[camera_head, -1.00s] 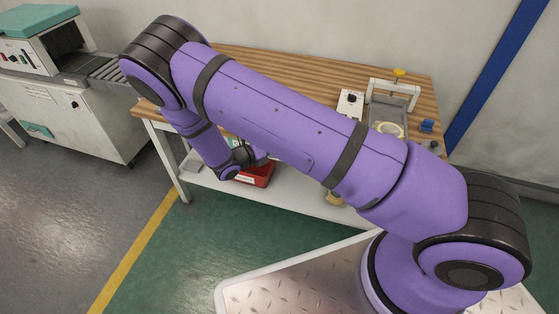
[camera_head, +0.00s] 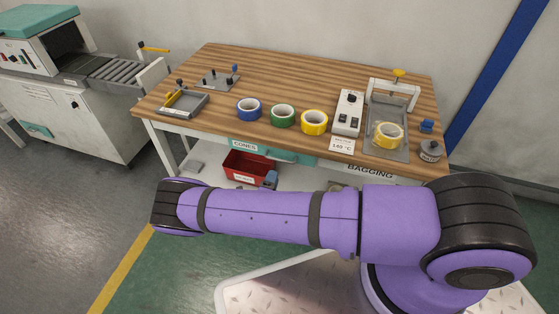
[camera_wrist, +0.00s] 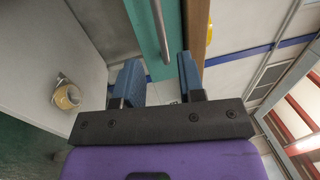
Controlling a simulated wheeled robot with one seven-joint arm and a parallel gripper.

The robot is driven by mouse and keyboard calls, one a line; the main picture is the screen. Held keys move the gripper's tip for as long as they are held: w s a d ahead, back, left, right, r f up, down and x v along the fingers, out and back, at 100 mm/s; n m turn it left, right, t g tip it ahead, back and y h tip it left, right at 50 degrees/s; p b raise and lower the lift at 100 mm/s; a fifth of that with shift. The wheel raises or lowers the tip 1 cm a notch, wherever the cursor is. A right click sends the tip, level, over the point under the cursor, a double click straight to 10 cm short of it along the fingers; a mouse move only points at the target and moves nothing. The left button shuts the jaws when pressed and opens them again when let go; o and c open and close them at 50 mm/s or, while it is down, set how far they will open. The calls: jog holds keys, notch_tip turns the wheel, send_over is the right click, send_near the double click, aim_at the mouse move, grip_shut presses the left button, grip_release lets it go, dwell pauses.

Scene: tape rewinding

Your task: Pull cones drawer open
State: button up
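The cones drawer (camera_head: 262,152) is a teal front under the tabletop's front edge, marked by a white CONES label (camera_head: 244,145). It appears flush with the table. Its bar handle (camera_head: 285,158) runs along the front. In the wrist view the teal front (camera_wrist: 177,35) and the grey handle (camera_wrist: 160,30) lie just beyond my fingers. My gripper (camera_wrist: 160,82) is open, with its two blue fingers apart and nothing between them. The handle's near end is in line with the gap. In the head view my arm hides most of the gripper; a small blue part shows below the drawer.
The wooden table (camera_head: 320,80) holds blue (camera_head: 249,108), green (camera_head: 283,115) and yellow (camera_head: 314,122) tape rolls, and a sealer. A BAGGING drawer (camera_head: 370,171) is at right. A red bin (camera_head: 245,167) stands on the lower shelf. A roll (camera_wrist: 67,96) shows in the wrist view.

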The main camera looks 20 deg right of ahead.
aim_at(279, 160)
jog(key=x, duration=0.8)
jog(key=shift+w+d+r, duration=0.1)
jog(key=shift+w+d, duration=0.1)
jog(key=shift+w, duration=0.05)
grip_shut()
